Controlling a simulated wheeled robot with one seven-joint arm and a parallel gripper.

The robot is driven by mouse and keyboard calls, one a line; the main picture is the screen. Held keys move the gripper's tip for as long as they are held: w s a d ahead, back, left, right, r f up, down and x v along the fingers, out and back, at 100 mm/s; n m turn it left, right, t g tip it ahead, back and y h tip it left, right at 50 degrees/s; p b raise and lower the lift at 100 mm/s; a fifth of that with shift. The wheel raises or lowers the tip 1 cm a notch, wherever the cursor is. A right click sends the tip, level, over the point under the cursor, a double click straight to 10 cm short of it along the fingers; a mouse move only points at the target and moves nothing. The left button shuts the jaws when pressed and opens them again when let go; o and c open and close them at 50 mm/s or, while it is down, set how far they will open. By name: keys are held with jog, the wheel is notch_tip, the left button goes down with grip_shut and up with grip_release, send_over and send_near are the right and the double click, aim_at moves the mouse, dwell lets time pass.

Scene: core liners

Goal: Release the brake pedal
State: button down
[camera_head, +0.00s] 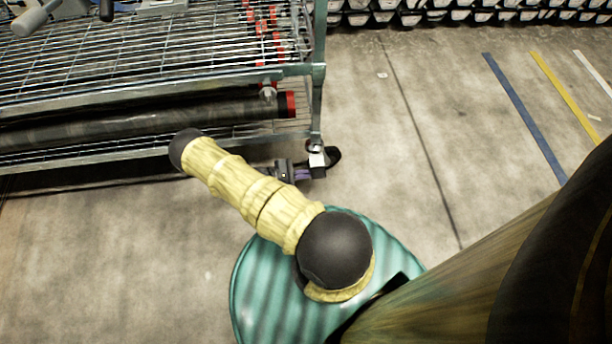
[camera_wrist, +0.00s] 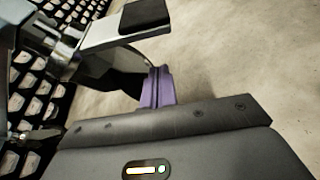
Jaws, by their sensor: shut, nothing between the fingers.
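The brake pedal (camera_wrist: 112,32) shows in the wrist view as a silver lever with a black pad (camera_wrist: 146,14) on its end. It sits on the caster at the trolley's near right corner; in the head view that caster shows as a small silver and black shape (camera_head: 318,159), its details too small to tell. My gripper (camera_wrist: 158,72), with purple fingers, is shut and empty. In the wrist view its fingertips lie just below the pedal; contact cannot be told. In the head view my gripper (camera_head: 306,174) is low beside the caster, partly hidden behind my arm.
The wire-shelf trolley (camera_head: 318,100) fills the upper left, with a long dark tube (camera_head: 150,122) with a red end on a lower shelf. Rows of dark trays (camera_head: 460,14) line the back. Open concrete floor (camera_head: 440,110) with painted lines lies to the right.

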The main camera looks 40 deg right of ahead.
aim_at(317, 167)
jog(key=shift+s+a+r+b, duration=0.2)
jog(key=shift+s+r, duration=0.05)
jog(key=shift+r, duration=0.35)
jog(key=shift+s+a+r+b, duration=0.15)
jog(key=shift+s+a+r, duration=0.05)
jog(key=shift+r, duration=0.4)
jog(key=shift+s+a+r+b, duration=0.2)
jog(key=shift+s+r, duration=0.05)
jog(key=shift+r, duration=0.35)
